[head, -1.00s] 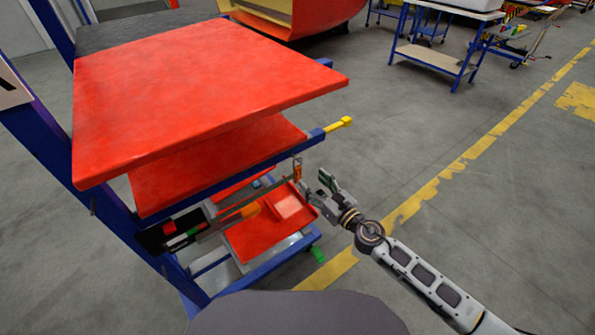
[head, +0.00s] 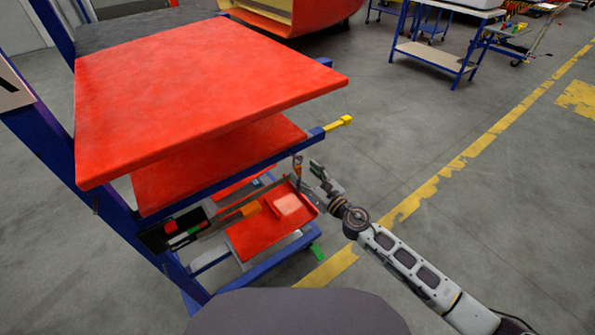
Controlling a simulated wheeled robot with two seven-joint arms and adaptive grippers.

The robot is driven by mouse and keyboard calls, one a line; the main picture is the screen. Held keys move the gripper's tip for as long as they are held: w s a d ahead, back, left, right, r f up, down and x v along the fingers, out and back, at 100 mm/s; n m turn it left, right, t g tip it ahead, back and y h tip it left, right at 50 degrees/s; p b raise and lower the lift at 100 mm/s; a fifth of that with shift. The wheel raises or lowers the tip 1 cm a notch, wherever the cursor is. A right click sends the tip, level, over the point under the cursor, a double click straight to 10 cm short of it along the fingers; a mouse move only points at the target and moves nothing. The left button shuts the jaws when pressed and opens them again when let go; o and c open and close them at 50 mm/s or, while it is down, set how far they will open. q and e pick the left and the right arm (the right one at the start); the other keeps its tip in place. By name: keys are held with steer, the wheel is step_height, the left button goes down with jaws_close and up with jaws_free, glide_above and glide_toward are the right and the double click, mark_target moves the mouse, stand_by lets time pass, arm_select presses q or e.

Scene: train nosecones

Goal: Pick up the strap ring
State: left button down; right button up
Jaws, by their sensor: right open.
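A small orange strap piece (head: 298,166) hangs at the right end of the bar below the red shelves; I take it to be the strap ring, though its ring shape is too small to make out. My right gripper (head: 308,173) is open, with its fingers pointing up and left, right beside the strap piece. I cannot tell whether a finger touches it. My left gripper is not in view.
A blue rack holds a large red top shelf (head: 200,90) and a lower red shelf (head: 215,165). A yellow-tipped handle (head: 338,123) juts out above my right gripper. A red tray (head: 262,230) lies below.

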mark_target(299, 167)
steer(key=shift+w+a+f, duration=0.15)
steer(key=shift+w+a, duration=0.15)
steer(key=shift+w, duration=0.3)
steer(key=shift+w+a+f, duration=0.1)
steer(key=shift+w+a, duration=0.15)
steer(key=shift+w, duration=0.3)
steer(key=shift+w+a+f, duration=0.1)
steer(key=shift+w+a, duration=0.1)
steer(key=shift+w, duration=0.1)
steer(key=shift+w+a, duration=0.25)
steer(key=shift+w, duration=0.1)
steer(key=shift+w+a, duration=0.25)
steer(key=shift+w, duration=0.1)
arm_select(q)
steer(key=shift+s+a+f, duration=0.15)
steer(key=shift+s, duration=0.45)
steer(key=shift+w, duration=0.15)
